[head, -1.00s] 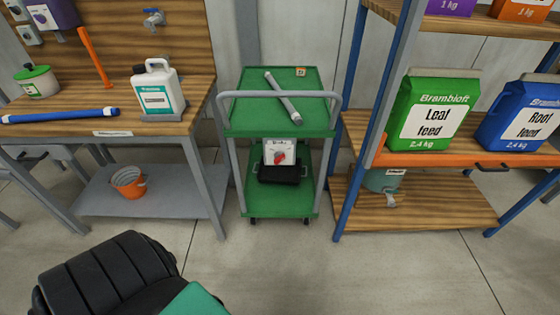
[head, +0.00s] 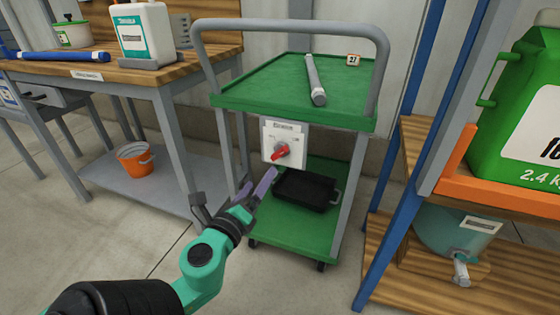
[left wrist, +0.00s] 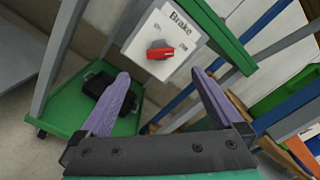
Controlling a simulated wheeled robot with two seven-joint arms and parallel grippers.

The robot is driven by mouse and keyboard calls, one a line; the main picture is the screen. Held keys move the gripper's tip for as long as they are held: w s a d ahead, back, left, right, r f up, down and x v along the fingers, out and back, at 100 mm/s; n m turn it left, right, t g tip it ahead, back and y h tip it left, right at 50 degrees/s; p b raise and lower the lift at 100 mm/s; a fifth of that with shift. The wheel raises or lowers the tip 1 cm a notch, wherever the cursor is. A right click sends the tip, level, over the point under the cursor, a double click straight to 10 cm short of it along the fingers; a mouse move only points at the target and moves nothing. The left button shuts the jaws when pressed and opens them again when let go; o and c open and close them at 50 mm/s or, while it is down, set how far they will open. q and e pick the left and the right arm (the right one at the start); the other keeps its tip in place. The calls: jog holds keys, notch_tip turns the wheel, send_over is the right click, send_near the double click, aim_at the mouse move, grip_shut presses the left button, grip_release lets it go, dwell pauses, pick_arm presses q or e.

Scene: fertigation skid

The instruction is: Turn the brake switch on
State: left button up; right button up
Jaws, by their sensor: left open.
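The brake switch is a white plate (head: 291,133) under the front edge of the green cart's top shelf. Its red knob (head: 281,152) has its red end pointing down and left in the head view. In the left wrist view the plate reads "Brake" (left wrist: 178,24), and the red knob (left wrist: 160,53) shows between the fingertips, beyond them. The small position marks are too blurred to read. My left gripper (head: 232,189) is open and empty, in front of and below the switch, its purple fingers apart and seemingly not touching the knob. My right gripper is out of view.
The green cart (head: 240,100) has a grey frame, a grey tube (head: 315,80) on top and a black tray (head: 306,190) on its lower shelf. A workbench (head: 190,62) stands left; a blue-posted shelf (head: 400,150) stands close right. Floor in front is open.

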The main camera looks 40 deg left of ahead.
aim_at(276, 154)
pick_arm(q)
jog(key=x, duration=1.3)
jog(key=shift+w+a, duration=0.15)
jog(key=c, duration=1.4)
jog(key=shift+o, duration=0.2)
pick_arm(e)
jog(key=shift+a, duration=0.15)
